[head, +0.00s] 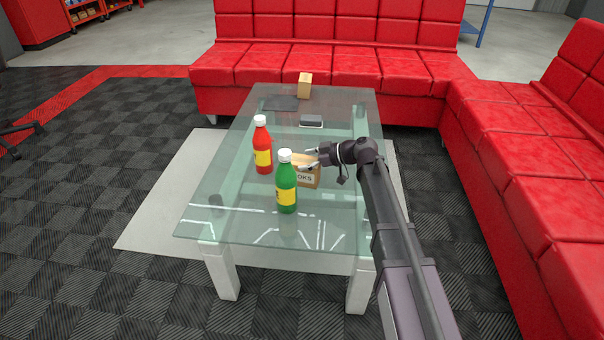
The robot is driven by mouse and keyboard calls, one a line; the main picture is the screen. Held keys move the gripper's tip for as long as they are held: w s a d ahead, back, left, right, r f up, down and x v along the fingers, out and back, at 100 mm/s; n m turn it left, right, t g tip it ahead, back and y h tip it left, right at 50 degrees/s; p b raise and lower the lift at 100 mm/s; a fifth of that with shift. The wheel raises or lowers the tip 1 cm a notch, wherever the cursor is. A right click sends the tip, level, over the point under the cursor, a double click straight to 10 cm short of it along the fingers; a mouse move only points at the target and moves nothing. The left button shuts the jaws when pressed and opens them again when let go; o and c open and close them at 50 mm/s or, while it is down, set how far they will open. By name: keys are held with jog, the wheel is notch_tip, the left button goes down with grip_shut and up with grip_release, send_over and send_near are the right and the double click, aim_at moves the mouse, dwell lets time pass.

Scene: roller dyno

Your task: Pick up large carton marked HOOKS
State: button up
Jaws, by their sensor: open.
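The carton marked HOOKS (308,181) is a brown box on the glass table (235,215). Only the letters "OKS" show on its white label, because the green bottle (286,196) hides its left part. My gripper (311,158) comes in from the right and is at the carton's top, with its open fingers pointing left. Whether the fingers touch the carton or stand around it, I cannot tell from this view.
A red bottle (263,150) stands to the left behind the green bottle. A small grey-white box (311,121), a dark flat item (280,103) and a small tan carton (305,85) are farther back. Red sofas (330,66) line the back and right. The table's front is clear.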

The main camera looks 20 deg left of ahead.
jog(key=shift+s+a+f, duration=0.1)
jog(key=shift+a+f, duration=0.05)
jog(key=shift+a, duration=0.35)
jog(key=c, duration=1.1)
notch_tip(320, 180, up, 3)
jog(key=p, duration=0.3)
jog(key=s+d+r+p, duration=0.1)
jog(key=s+d, duration=0.1)
jog(key=d, duration=0.5)
jog(key=s+d+r+p, duration=0.1)
jog(key=s+d, duration=0.2)
jog(key=d, duration=0.5)
jog(key=shift+s, duration=0.1)
